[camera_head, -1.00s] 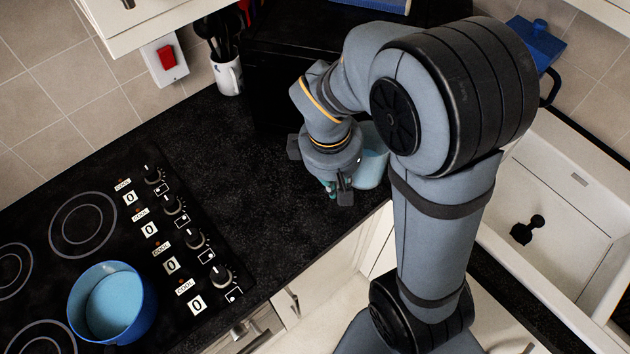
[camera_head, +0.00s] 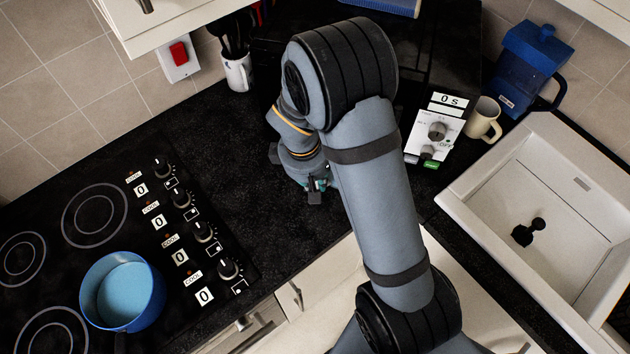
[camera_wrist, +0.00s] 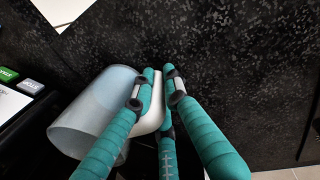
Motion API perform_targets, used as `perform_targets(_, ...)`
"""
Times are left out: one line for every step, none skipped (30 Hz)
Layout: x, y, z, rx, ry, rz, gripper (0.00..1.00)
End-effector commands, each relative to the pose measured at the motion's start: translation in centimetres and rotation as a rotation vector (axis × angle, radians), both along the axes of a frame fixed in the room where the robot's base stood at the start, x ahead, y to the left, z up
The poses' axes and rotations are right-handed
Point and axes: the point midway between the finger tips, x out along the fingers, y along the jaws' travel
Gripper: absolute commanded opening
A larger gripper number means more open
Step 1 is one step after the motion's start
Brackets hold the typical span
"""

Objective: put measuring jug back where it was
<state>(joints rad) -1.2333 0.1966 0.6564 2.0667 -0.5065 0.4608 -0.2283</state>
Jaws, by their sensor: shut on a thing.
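The measuring jug (camera_wrist: 95,112) is a pale blue translucent vessel with a whitish handle (camera_wrist: 153,115), at the left of the wrist view. My gripper (camera_wrist: 160,82) has teal fingers, shut on the jug's handle. In the head view my gripper (camera_head: 317,190) is over the black worktop (camera_head: 245,150), between the hob and the microwave. My arm hides the jug there. I cannot tell whether the jug touches the worktop.
A hob (camera_head: 60,240) with a blue pan (camera_head: 122,290) is at the left. A black microwave (camera_head: 440,125), a cream mug (camera_head: 484,118) and a blue lidded jug (camera_head: 530,70) stand behind and right. A white sink (camera_head: 560,200) is at the right. Dark worktop left of my gripper is clear.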

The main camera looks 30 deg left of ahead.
Motion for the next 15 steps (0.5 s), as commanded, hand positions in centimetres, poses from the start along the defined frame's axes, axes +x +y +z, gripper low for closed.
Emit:
perform_targets(0.03, 0.01, 0.03, 0.001, 0.0, 0.0, 0.0)
perform_targets(0.03, 0.01, 0.0, 0.001, 0.0, 0.0, 0.0)
perform_targets(0.04, 0.01, -0.1, 0.0, 0.0, 0.0, 0.0)
perform_targets(0.03, 0.0, -0.21, 0.0, 0.0, 0.0, 0.0)
perform_targets(0.05, 0.0, -0.32, 0.0, 0.0, -0.001, 0.0)
perform_targets(0.05, 0.0, -0.44, 0.0, 0.0, -0.001, 0.0)
perform_targets(0.03, -0.03, -0.3, 0.0, 0.0, -0.001, 0.14)
perform_targets(0.03, -0.04, -0.26, 0.0, 0.0, -0.001, 0.16)
perform_targets(0.03, -0.04, -0.26, 0.0, 0.0, -0.001, 0.18)
perform_targets(0.03, -0.04, -0.25, -0.001, 0.0, -0.001, 0.2)
perform_targets(0.03, -0.04, -0.25, -0.001, 0.0, -0.001, 0.22)
perform_targets(0.03, -0.04, -0.25, 0.0, 0.0, -0.001, 0.24)
perform_targets(0.03, -0.04, -0.25, -0.001, 0.0, -0.001, 0.26)
perform_targets(0.02, -0.04, -0.24, -0.001, 0.0, -0.001, 0.28)
perform_targets(0.01, -0.04, -0.24, -0.001, 0.0, -0.001, 0.3)
